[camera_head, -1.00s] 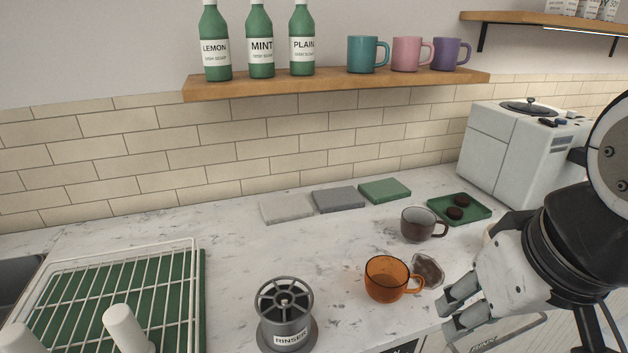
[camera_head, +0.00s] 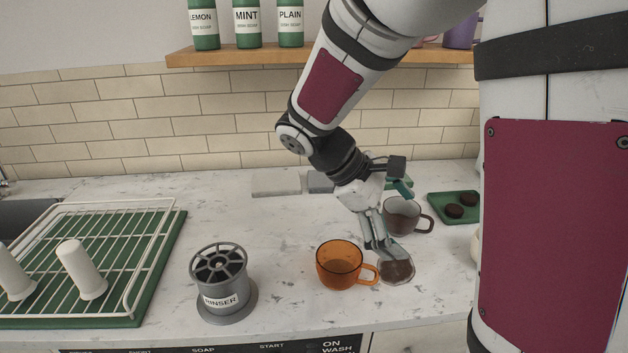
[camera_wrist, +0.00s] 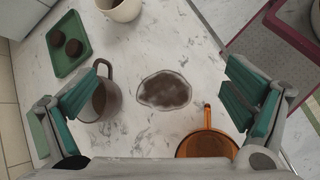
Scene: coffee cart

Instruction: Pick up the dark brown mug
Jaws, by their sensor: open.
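The dark brown mug (camera_head: 400,218) stands upright on the marble counter, its handle to the right in the head view. In the wrist view the mug (camera_wrist: 105,100) is at the left, beside and partly behind the left finger. My gripper (camera_head: 385,248) is open and empty above the counter, in front of the mug and partly covering it. In the wrist view the space between its fingertips (camera_wrist: 165,75) lies over a flat brown spill (camera_wrist: 164,91), not over the mug. I cannot tell whether a finger touches the mug.
An orange glass mug (camera_head: 340,266) stands close to my gripper, left of the brown spill. A green tray (camera_head: 435,209) with two dark round items is right of the mug. A rinser (camera_head: 222,285) and drying rack (camera_head: 130,218) stand left. A cream cup (camera_wrist: 121,8) shows in the wrist view.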

